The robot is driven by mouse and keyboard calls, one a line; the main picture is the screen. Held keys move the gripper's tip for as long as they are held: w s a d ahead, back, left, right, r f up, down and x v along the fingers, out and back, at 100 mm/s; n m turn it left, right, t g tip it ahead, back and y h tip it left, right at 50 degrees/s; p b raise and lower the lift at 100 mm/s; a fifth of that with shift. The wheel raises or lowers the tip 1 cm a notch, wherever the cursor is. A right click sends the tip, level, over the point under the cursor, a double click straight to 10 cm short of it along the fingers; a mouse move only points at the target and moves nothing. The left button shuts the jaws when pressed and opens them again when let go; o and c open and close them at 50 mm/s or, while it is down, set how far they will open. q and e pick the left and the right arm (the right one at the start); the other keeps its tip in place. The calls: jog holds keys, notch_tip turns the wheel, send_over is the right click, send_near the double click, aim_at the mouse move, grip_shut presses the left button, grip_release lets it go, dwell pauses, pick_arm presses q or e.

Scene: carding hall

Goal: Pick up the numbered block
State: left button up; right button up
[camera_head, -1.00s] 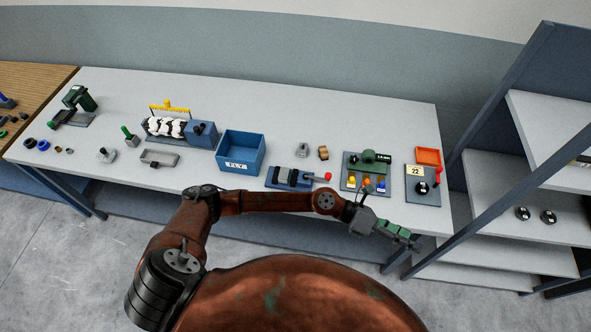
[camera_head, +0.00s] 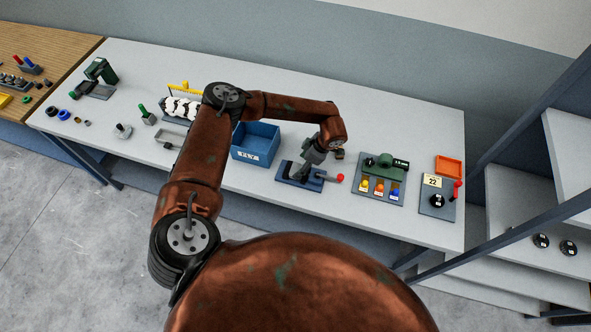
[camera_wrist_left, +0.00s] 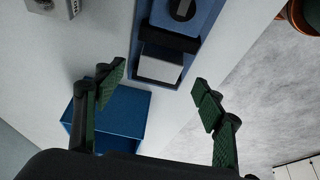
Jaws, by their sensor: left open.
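I cannot make out a block with a readable number. In the left wrist view a light grey-faced block (camera_wrist_left: 159,69) sits at the blue-based fixture (camera_wrist_left: 203,22), and no number shows on it. The fixture, with a red-knobbed lever, is on the bench in the head view (camera_head: 286,177). My left gripper (camera_wrist_left: 160,77) is open and empty, with its green fingers spread on either side of the block's line in the wrist view. In the head view this gripper (camera_head: 301,172) hangs over the fixture and partly hides it. My right gripper is not in view.
A blue box (camera_head: 256,158) stands just left of the fixture. To the right are a panel with coloured knobs (camera_head: 379,197), a panel with a "22" card (camera_head: 433,181) and an orange tray (camera_head: 448,166). Shelves stand beyond the bench's right end.

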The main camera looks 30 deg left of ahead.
aim_at(297, 169)
pick_arm(q)
jog(key=p+x, duration=0.1)
jog(key=x, duration=0.2)
jog(key=shift+a+f, duration=0.1)
jog(key=shift+f, duration=0.2)
jog(key=shift+a+f, duration=0.2)
jog(key=shift+f, duration=0.35)
jog(key=shift+c, duration=0.5)
jog(key=shift+c, duration=0.8)
grip_shut()
jog(key=shift+r, duration=0.1)
